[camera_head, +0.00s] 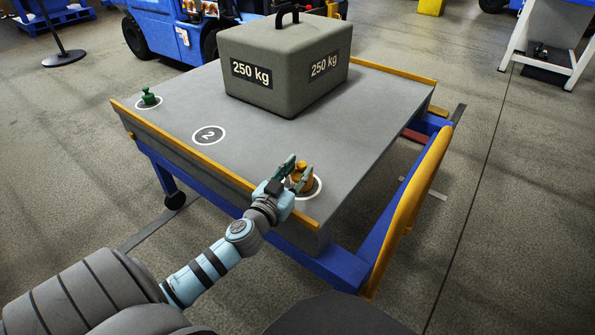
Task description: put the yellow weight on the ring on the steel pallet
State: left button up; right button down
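The yellow weight (301,168) is a small orange-yellow piece with a knob on top. It is at the near corner of the grey steel pallet (340,115), over a white-edged ring (317,188). It looks upright; its base is partly hidden, so I cannot tell whether it touches the surface. My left gripper (298,173) reaches in from the lower left, with its greenish fingers on either side of the weight. I cannot tell whether they press on it. My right gripper is out of view.
A big grey 250 kg block (285,70) with a black handle stands on the pallet's far part. A green weight (148,96) stands on a ring at the left corner. The ring marked 2 (209,135) is empty. Raised yellow strips (225,172) edge the pallet.

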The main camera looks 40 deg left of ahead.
pick_arm(q)
jog(key=shift+o, duration=0.3)
jog(key=shift+s, duration=0.2)
jog(key=s+d+b, duration=0.1)
jog(key=s+d, duration=0.1)
jog(key=s, duration=0.9)
jog(key=s+a+f+n+g+y, duration=0.1)
jog(key=s+a+f+g, duration=0.2)
jog(key=f, duration=0.6)
jog(key=s+a+f+g+y, duration=0.1)
jog(key=s+f+g+y, duration=0.3)
jog(key=f, duration=0.6)
jog(key=s+d+f+m+g+h, duration=0.1)
jog(key=s+d+f+g+h, duration=0.2)
jog(key=d+f, duration=0.4)
jog(key=s+d+f+m+g+h, duration=0.1)
jog(key=s+d+f+g+h, duration=0.3)
jog(key=f, duration=0.5)
jog(key=s+d, duration=0.2)
jog(key=d, duration=0.1)
jog(key=shift+s+f+m+g+h, duration=0.2)
jog(key=shift+m+g+h, duration=0.1)
jog(key=shift+h, duration=0.1)
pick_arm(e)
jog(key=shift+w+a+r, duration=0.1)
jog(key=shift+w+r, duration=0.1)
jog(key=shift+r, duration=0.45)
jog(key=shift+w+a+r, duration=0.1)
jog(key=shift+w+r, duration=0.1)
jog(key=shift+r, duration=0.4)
